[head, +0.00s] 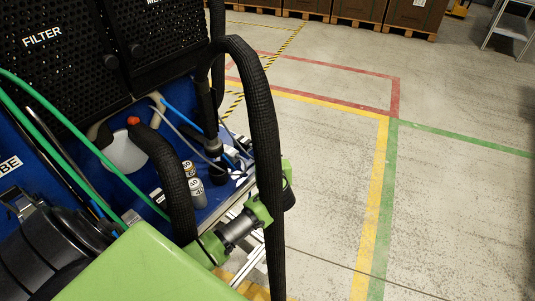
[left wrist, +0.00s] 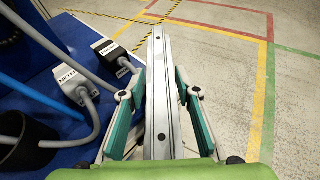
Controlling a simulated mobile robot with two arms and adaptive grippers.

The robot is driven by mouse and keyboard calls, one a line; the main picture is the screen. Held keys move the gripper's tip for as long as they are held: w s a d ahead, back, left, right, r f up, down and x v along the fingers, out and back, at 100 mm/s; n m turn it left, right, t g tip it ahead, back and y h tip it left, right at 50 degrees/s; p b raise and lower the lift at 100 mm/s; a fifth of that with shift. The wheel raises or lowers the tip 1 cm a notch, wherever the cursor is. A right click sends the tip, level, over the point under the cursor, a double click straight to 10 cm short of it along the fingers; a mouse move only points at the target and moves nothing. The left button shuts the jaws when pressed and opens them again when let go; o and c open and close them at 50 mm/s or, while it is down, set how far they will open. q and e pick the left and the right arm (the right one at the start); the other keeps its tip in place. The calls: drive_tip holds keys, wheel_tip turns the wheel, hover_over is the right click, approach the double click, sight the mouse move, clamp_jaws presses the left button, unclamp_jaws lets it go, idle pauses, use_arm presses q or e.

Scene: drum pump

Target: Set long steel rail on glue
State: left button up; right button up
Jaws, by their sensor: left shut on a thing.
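The long steel rail (left wrist: 160,90) runs away from my left gripper (left wrist: 162,112) in the left wrist view. It is a bright silver bar with dark holes along its face. The gripper's teal-padded fingers stand on either side of the rail, shut on it. In the head view a green and grey arm (head: 236,230) is partly covered by thick black hoses. I cannot pick out any glue in either view. My right gripper is not in view.
Thick black hoses (head: 262,130) hang close around the arm. The concrete floor (head: 460,210) at right is clear.

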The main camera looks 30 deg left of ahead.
use_arm(q)
drive_tip(key=o, duration=1.2)
